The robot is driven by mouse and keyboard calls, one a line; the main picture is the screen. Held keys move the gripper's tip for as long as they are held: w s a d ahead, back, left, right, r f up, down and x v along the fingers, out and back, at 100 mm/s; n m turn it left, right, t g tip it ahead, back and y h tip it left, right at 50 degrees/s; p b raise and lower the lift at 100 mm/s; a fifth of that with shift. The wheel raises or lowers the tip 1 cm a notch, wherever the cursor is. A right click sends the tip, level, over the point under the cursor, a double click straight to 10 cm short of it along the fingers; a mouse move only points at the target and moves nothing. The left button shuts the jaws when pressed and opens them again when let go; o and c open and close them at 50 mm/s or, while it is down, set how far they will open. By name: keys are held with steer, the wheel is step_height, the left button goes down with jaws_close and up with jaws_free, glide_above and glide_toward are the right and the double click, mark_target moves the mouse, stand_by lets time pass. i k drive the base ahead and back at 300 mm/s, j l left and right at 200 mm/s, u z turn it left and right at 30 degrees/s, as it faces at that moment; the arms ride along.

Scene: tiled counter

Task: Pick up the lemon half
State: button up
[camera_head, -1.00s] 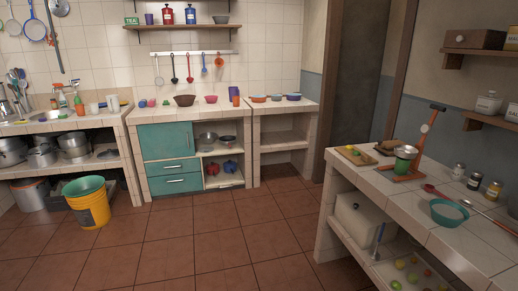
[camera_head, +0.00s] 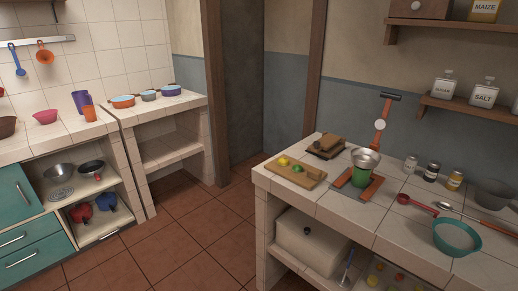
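A small yellow piece that looks like the lemon half (camera_head: 284,160) lies on a wooden cutting board (camera_head: 312,178) at the left end of the right-hand tiled counter. A green piece (camera_head: 297,168) lies beside it on the board. At this distance I cannot make out the yellow piece's cut face. My gripper is not in view.
On the right counter (camera_head: 400,240), a juicer stand with a metal bowl (camera_head: 365,160), several jars (camera_head: 432,172), a red ladle (camera_head: 417,205) and a teal bowl (camera_head: 457,237) stand right of the board. Brown floor (camera_head: 180,250) lies open to the left.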

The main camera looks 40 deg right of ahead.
mark_target(283, 162)
steer(key=i+j, duration=0.1)
steer(key=i, duration=1.7)
steer(key=l+z, duration=0.05)
steer(key=l, duration=0.05)
